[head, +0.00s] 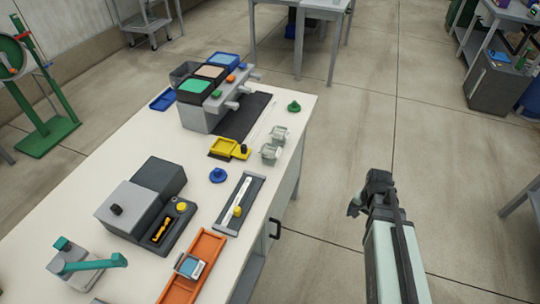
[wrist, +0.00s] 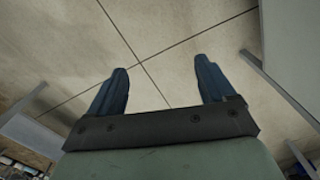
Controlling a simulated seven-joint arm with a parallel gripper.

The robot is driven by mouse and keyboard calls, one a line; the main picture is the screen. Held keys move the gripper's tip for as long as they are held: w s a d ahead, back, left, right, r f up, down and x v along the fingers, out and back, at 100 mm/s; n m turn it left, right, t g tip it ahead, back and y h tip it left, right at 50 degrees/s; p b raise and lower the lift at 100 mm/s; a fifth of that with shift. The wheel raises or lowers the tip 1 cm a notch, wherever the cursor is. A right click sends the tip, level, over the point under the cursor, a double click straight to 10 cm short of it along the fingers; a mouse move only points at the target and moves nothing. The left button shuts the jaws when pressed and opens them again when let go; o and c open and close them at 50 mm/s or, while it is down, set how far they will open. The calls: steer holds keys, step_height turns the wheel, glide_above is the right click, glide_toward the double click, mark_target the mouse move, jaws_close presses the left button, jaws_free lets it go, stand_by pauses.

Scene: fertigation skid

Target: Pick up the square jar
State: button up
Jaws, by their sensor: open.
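Two small clear, squarish jars stand near the right edge of the white table in the head view, a nearer one (head: 270,153) and a farther one (head: 279,135). A small square clear-and-blue container (head: 189,266) sits on the orange tray (head: 205,250) at the table's front. I cannot tell for certain which of these is the square jar. My gripper (head: 371,190) is out over the floor, right of the table and apart from all of them. In the wrist view its two dark fingers (wrist: 162,72) are spread, with only floor between them.
A grey unit with coloured lids (head: 205,85), a yellow tray (head: 224,147), a green knob (head: 294,106), a blue knob (head: 217,174) and a slide with a yellow knob (head: 238,205) are on the table. A grey boxy device (head: 145,205) stands at left. Floor around my gripper is clear.

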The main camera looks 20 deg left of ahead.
steer(key=w+a+r+m, duration=0.4)
steer(key=a+r, duration=0.3)
steer(key=a, duration=0.2)
steer(key=w+a+r+m, duration=0.3)
steer(key=a+r, duration=0.5)
steer(key=a, duration=0.2)
steer(key=s+a+r+m, duration=0.3)
steer(key=a+r+m, duration=0.5)
steer(key=a+r, duration=0.75)
steer(key=shift+s+a+f, duration=0.1)
steer(key=shift+a+f, duration=0.1)
steer(key=shift+f, duration=2.3)
steer(key=shift+s+a+f, duration=0.1)
steer(key=shift+a+f, duration=0.05)
steer(key=shift+f, duration=2.4)
steer(key=shift+s+a+f, duration=0.1)
steer(key=shift+a+f, duration=0.1)
steer(key=shift+f, duration=2.3)
steer(key=c, duration=1.1)
steer(key=shift+o, duration=0.2)
step_height(320, 180, up, 14)
